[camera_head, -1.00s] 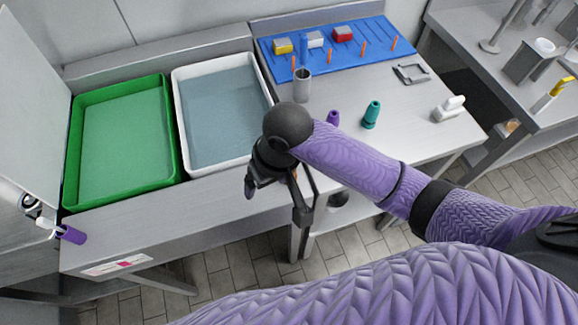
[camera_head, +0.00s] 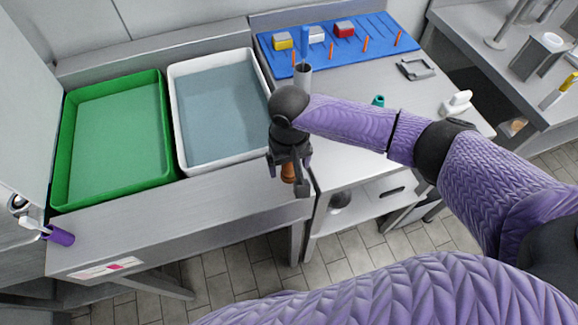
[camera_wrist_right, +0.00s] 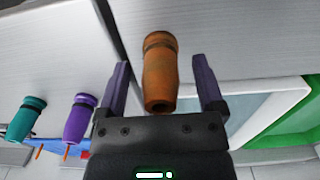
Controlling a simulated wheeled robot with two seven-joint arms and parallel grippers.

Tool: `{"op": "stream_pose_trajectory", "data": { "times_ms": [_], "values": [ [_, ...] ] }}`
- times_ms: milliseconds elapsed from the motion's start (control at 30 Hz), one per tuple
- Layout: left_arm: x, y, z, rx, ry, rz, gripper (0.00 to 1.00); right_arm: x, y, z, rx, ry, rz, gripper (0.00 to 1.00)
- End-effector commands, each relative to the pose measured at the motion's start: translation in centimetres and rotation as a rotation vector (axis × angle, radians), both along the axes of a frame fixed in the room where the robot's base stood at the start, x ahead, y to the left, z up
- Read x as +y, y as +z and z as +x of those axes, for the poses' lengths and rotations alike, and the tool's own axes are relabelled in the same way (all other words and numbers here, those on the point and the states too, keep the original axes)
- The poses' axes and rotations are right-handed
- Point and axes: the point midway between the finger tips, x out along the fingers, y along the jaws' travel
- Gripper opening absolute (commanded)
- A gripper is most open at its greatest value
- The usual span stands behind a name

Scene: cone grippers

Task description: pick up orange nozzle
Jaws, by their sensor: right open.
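The orange nozzle (camera_wrist_right: 160,75) stands between the two open fingers of my right gripper (camera_wrist_right: 161,85) in the right wrist view, with a gap on each side. In the head view the orange nozzle (camera_head: 288,172) shows just under my right gripper (camera_head: 290,178), near the front edge of the table, partly hidden by the fingers. A teal nozzle (camera_wrist_right: 27,118) and a purple nozzle (camera_wrist_right: 80,117) are off to the left in the wrist view. The teal one (camera_head: 378,101) is mostly hidden behind my arm in the head view.
A white tray of water (camera_head: 181,117) and a green tray (camera_head: 62,150) lie to the left. A grey cup (camera_head: 303,76) stands behind my right arm. A blue mat (camera_head: 377,45) holds several blocks and orange pegs. A white object (camera_head: 455,105) sits on the right.

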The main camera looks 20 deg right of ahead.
Motion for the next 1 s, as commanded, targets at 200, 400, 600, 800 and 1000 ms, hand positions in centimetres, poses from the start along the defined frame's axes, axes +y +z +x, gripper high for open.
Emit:
{"op": "stream_pose_trajectory", "data": {
  "times_ms": [200,400,600,800,1000],
  "values": [
    [-0.4,0.1,0.0,0.000,0.003,-0.006,0.59,0.0,0.1,0.0,0.000,0.000,0.001,0.55],
    [-0.8,0.0,0.0,0.000,0.005,-0.013,0.59,0.0,0.1,0.0,0.000,0.000,0.001,0.13],
    [-0.8,0.0,0.0,0.001,0.005,-0.012,0.59,0.0,0.1,0.0,0.000,0.000,0.001,0.00],
    [-0.5,0.6,0.0,0.000,0.005,-0.009,0.59,0.1,1.2,0.0,-0.002,0.001,0.002,0.00],
    [0.1,2.7,0.2,-0.006,0.001,0.002,0.59,0.1,6.7,0.1,-0.005,0.001,0.003,0.00]
  ]
}}
